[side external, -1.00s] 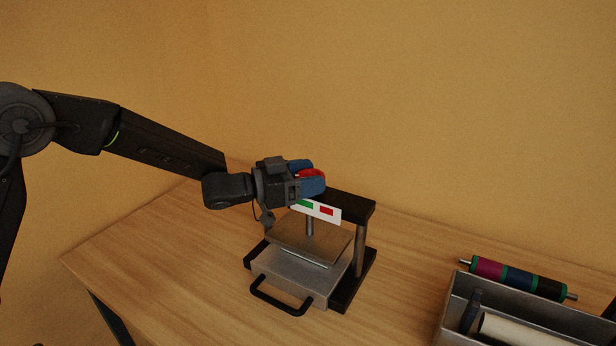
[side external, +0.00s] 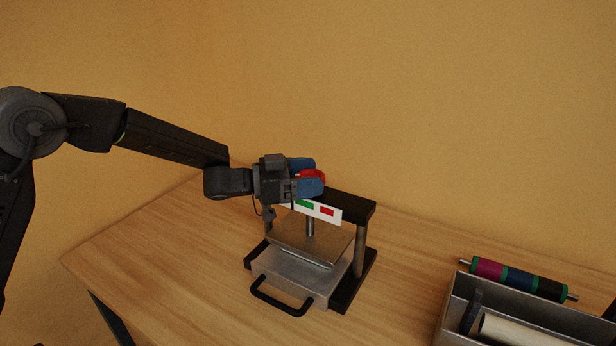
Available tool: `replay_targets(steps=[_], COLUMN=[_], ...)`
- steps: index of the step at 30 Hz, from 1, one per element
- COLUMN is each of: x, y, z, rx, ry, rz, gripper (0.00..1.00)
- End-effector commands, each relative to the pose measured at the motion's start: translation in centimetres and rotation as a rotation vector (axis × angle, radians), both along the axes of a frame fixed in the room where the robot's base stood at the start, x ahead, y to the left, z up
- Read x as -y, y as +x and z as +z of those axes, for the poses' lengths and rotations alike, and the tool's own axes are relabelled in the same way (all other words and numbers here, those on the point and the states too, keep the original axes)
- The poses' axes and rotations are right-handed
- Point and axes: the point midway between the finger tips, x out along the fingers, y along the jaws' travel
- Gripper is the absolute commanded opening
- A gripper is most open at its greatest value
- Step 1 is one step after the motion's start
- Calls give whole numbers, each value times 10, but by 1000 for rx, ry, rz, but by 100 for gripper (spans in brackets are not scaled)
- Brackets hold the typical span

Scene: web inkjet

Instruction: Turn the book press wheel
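The book press (side external: 368,209) stands on the wooden table, with a black frame, a central screw and a flat metal plate above a grey base. A white label with a green and a red patch (side external: 327,211) is on its front top. The red wheel (side external: 312,174) sits on top of the press, mostly hidden by my gripper. My gripper (side external: 314,177) is level with the wheel, its two blue fingers on either side of the red part. The fingers are apart; whether they touch the wheel I cannot tell.
A black handle (side external: 279,300) sticks out at the press's front. At the right are a grey metal tray (side external: 540,319) holding a white roll (side external: 525,332) and a roller with coloured bands (side external: 518,279) behind it. The table left of the press (side external: 170,260) is clear.

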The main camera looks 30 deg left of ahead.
Motion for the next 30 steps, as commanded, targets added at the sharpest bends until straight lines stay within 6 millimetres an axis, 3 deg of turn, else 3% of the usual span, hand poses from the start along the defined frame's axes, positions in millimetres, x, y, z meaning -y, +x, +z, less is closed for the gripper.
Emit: replay_targets(steps=[4, 14, 30], x=[0, -4, -84], y=[0, -3, -69], z=[0, 0, 0], rx=[0, 0, 1], ry=[1, 3, 2], rz=[0, 1, 3], gripper=[86, 87, 87])
